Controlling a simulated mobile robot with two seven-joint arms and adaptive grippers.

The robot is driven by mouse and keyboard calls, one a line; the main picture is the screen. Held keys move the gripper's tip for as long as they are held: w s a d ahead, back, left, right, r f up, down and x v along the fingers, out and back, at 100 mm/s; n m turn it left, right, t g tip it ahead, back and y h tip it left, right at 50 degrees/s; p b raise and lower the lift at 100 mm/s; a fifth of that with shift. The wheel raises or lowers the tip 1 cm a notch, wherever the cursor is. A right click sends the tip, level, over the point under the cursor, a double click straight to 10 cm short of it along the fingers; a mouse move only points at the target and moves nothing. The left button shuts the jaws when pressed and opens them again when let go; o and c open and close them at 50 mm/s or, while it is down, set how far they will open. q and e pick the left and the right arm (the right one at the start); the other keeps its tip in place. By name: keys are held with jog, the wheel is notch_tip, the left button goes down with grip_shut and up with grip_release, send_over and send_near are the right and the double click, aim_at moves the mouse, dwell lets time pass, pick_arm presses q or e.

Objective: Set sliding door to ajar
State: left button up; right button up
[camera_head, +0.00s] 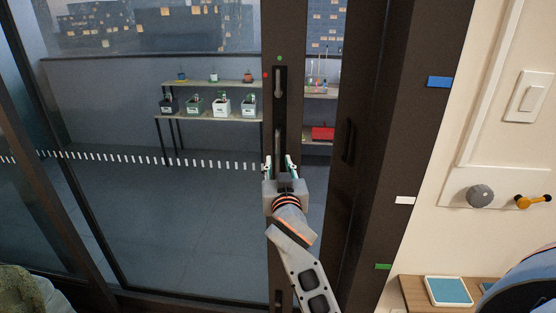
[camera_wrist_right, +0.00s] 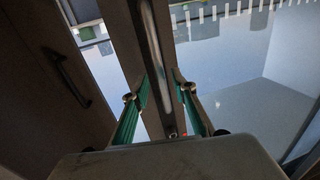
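The sliding door (camera_head: 284,30) is a glass panel with a dark upright stile. The stile carries a recessed pull with a pale vertical bar (camera_head: 279,83); the bar also shows in the right wrist view (camera_wrist_right: 156,55). A strip of the balcony shows between this stile and the dark jamb (camera_head: 395,130); I cannot tell whether it is open or glazed. My right gripper (camera_head: 281,162) is at the stile, below the pull's upper end. In the right wrist view its green-sided fingers (camera_wrist_right: 161,85) are apart, one each side of the bar. Contact is unclear. My left gripper is out of view.
Another dark handle (camera_head: 349,142) is on the frame right of the gap. Beyond the glass stand shelves with potted plants (camera_head: 221,105) and a red box (camera_head: 322,132). At right, a wall has a switch (camera_head: 529,96), hooks, and a wooden surface with a blue tray (camera_head: 448,291).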

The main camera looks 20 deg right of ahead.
jog(key=shift+v, duration=2.2)
jog(key=s+a+f+n+g+y, duration=0.15)
jog(key=s+f, duration=0.35)
jog(key=f, duration=0.5)
jog(key=s+a+f+n+g+y, duration=0.1)
jog(key=s+a+f+n+y, duration=0.3)
jog(key=f, duration=0.7)
jog(key=s+a+f+n+g+y, duration=0.1)
jog(key=s+f+n+g+y, duration=0.1)
jog(key=s+f, duration=0.6)
jog(key=s+a+f+g+y, duration=0.1)
jog(key=s+f, duration=0.8)
jog(key=f, duration=0.1)
jog(key=shift+s+a+n+g, duration=0.2)
jog(key=shift+a+n+g, duration=0.15)
jog(key=shift+n, duration=0.1)
jog(key=shift+y, duration=0.25)
